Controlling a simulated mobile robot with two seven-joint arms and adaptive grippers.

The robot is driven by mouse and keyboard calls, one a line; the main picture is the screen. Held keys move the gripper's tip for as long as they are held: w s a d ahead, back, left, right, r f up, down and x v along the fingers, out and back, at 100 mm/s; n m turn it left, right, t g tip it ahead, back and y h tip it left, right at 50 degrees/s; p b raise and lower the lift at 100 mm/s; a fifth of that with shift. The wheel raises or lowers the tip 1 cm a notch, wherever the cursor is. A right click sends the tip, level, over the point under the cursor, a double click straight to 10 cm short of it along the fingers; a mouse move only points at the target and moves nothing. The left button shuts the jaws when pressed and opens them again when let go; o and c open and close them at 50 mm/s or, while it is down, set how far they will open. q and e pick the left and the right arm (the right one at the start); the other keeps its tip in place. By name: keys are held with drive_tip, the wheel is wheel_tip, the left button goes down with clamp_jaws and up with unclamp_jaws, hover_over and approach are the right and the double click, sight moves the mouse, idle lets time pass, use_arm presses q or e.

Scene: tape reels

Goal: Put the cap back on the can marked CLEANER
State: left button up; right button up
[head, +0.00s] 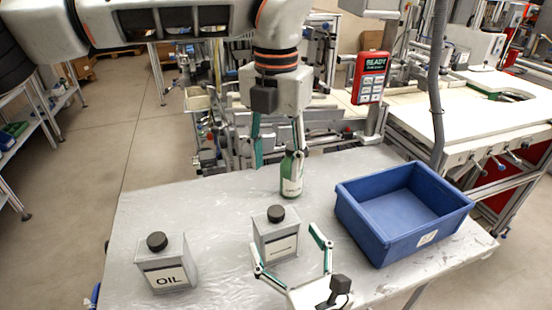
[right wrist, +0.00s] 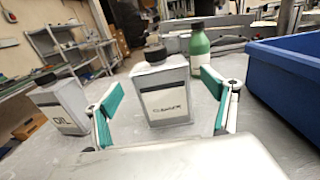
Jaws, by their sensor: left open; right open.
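The grey can marked CLEANER (right wrist: 168,100) stands upright on the table; it also shows in the head view (head: 281,247). A black cap (right wrist: 155,53) is on its top, also in the head view (head: 276,213); I cannot tell whether it is seated fully. My right gripper (head: 285,238) is open, its fingers spread to either side of the can; both fingers show in the right wrist view (right wrist: 163,95). My left gripper (head: 279,158) is open, pointing down behind the can, by the top of a green bottle (head: 291,180). I cannot tell whether it touches the bottle.
A can marked OIL (head: 166,268) with a black cap stands at the left of the table (head: 215,210). A blue bin (head: 357,225), empty, stands at the right. The green bottle also shows in the right wrist view (right wrist: 199,55). Table between the two cans is clear.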

drive_tip(key=v, duration=0.9)
